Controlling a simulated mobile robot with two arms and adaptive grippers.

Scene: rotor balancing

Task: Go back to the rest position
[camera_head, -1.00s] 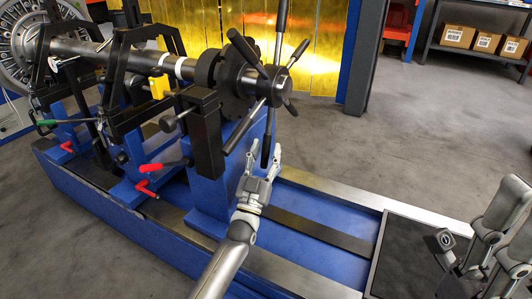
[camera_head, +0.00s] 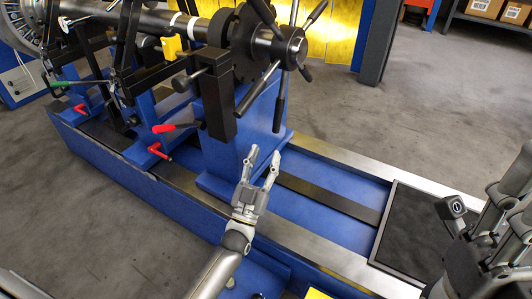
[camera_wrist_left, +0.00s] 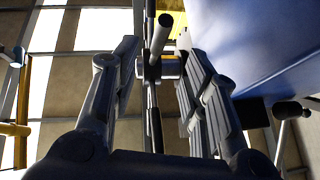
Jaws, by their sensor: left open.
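My left gripper (camera_head: 262,166) is open and empty in the head view, pointing up and away over the blue bed of the balancing machine. Its two open fingers also frame the left wrist view (camera_wrist_left: 158,85), with nothing held between them. The black star-handle wheel (camera_head: 288,45) of the machine stands above and beyond it, apart from the fingers. Parts of my right arm (camera_head: 490,225) show at the right edge; I cannot make out its fingertips clearly.
The blue machine bed (camera_head: 320,192) runs below the left gripper, with a black mat (camera_head: 415,228) on its right end. Red handles (camera_head: 163,128) and a shaft (camera_head: 150,20) are to the left. Grey floor (camera_head: 420,115) is clear beyond. Boxes (camera_head: 485,8) stand on a shelf at the back right.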

